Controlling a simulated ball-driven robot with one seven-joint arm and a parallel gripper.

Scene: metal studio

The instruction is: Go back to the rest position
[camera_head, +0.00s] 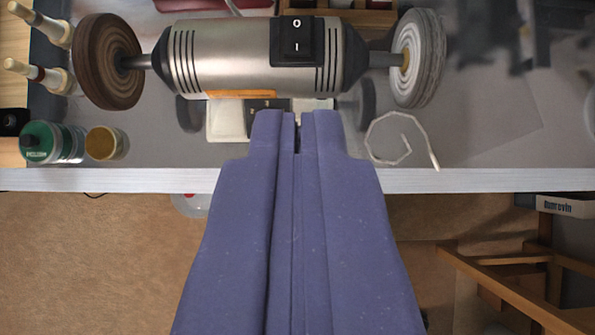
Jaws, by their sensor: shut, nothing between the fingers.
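My gripper (298,118) shows from the bottom centre up to the middle of the view, with its two blue-purple fingers side by side. The fingers are shut and hold nothing. Their tips are over the near part of the grey worktop (480,130), just below the bench polisher (235,60) in the picture. I cannot tell whether the tips touch anything.
The polisher has a brown wheel (108,62) and a pale wheel (418,58). A green-capped jar (52,142) and a small yellow-topped jar (105,143) stand at left. A white cord (400,140) lies at right. Wooden furniture (520,280) stands below right, on the brown floor (100,265).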

